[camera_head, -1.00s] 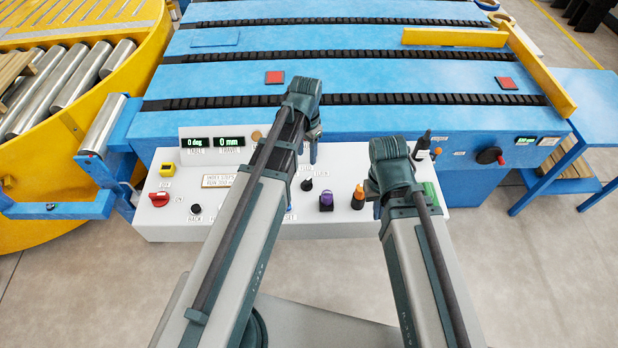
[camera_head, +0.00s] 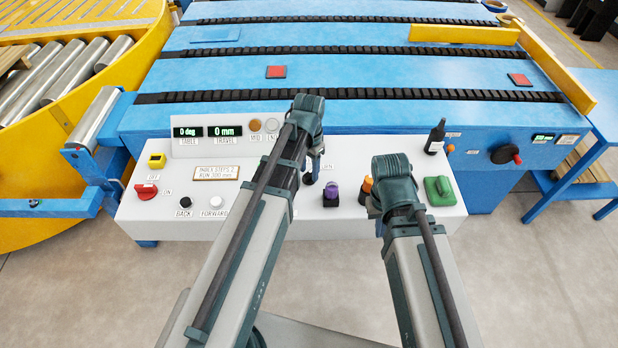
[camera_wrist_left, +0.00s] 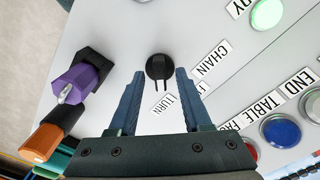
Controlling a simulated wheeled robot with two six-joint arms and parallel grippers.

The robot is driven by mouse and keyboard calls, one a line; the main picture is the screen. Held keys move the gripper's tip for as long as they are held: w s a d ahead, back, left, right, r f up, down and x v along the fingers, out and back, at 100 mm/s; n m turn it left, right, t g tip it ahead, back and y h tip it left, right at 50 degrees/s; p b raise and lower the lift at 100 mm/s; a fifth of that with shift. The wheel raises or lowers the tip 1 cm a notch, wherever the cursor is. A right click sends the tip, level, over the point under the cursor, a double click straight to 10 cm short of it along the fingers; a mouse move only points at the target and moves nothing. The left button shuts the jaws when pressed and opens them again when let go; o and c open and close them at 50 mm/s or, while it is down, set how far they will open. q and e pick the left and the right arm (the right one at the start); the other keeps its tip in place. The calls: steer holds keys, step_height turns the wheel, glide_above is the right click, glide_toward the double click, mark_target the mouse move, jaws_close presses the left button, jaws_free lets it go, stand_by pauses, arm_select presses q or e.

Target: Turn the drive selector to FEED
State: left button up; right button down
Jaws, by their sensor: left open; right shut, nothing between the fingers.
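A round black knob (camera_wrist_left: 159,67) stands on the white panel (camera_wrist_left: 90,20) in the left wrist view, beside labels reading CHAIN and TURN. I cannot read a FEED label, so I cannot confirm it is the drive selector. My left gripper (camera_wrist_left: 160,78) is open, with one finger on each side of the knob; contact is not clear. In the head view the left gripper (camera_head: 314,165) points down at the panel and its arm hides much of the panel's middle. My right gripper (camera_head: 376,212) is shut and empty over the panel's right part, mostly hidden by its own wrist.
A purple knob (camera_head: 331,194) and an orange one (camera_head: 366,187) stand between the grippers. A red switch (camera_head: 146,190) is at left. The blue conveyor (camera_head: 350,70) lies behind.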

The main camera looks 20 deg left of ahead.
arm_select(q)
steer(key=shift+f, duration=0.4)
arm_select(e)
steer(key=shift+f, duration=0.4)
arm_select(q)
jaws_close()
steer(key=shift+n, duration=0.3)
steer(key=n, duration=0.3)
steer(key=shift+n, duration=0.4)
steer(key=n, duration=0.4)
steer(key=shift+n, duration=0.3)
